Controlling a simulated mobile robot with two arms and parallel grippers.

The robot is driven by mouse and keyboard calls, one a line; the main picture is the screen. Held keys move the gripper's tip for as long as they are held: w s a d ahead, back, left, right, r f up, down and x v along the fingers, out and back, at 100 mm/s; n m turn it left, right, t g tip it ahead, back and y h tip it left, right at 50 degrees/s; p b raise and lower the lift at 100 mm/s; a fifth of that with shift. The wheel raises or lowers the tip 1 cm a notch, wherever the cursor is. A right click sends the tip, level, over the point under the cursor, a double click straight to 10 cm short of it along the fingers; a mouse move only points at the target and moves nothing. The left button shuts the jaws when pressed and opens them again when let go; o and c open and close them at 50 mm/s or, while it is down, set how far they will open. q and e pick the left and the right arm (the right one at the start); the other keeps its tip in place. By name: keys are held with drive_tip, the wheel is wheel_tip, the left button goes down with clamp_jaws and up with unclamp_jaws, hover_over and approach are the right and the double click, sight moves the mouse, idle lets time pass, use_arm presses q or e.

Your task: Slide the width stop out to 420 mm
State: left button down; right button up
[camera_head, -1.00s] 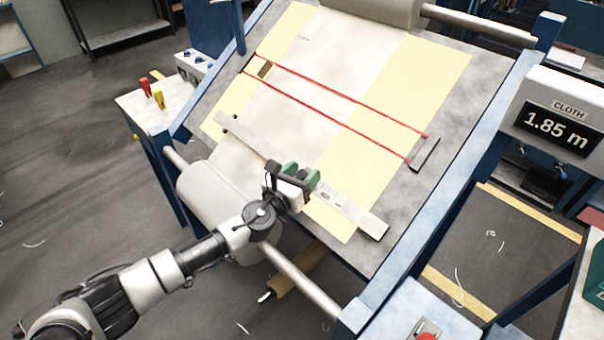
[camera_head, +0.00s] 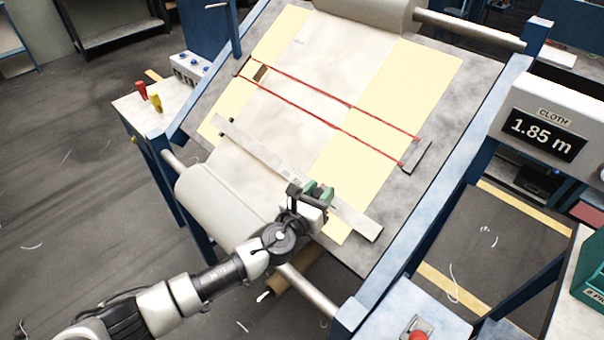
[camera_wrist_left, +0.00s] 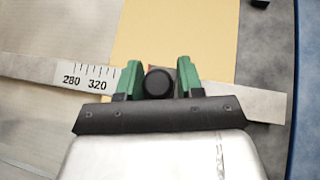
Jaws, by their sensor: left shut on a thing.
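A pale ruler bar (camera_head: 262,152) with a printed scale runs slantwise across the lower part of the sloped board; it also shows in the left wrist view (camera_wrist_left: 40,68). The width stop's round black knob (camera_wrist_left: 159,83) sits between the green fingers of my left gripper (camera_wrist_left: 158,80), which is shut on it. In the head view my left gripper (camera_head: 318,193) is over the right half of the bar. The marks 280 and 320 show left of the fingers; the marks beneath the gripper are hidden. My right gripper is out of view.
Pale cloth (camera_head: 305,75) lies over yellow sheet (camera_head: 415,85) on the grey board. Two red lines (camera_head: 320,95) cross it above the bar, ending at a dark bracket (camera_head: 416,156). A display (camera_head: 544,131) reads 1.85 m. The bar's right end (camera_head: 365,228) is uncovered.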

use_arm(q)
drive_tip(key=s+d, duration=0.2)
drive_tip(key=shift+s+d, duration=0.3)
drive_tip(key=shift+a+f, duration=0.1)
drive_tip(key=shift+f, duration=0.05)
drive_tip(key=c, duration=0.8)
unclamp_jaws()
drive_tip(key=v, duration=1)
drive_tip(key=shift+s+a+b, duration=0.25)
drive_tip(key=shift+s+b, duration=0.05)
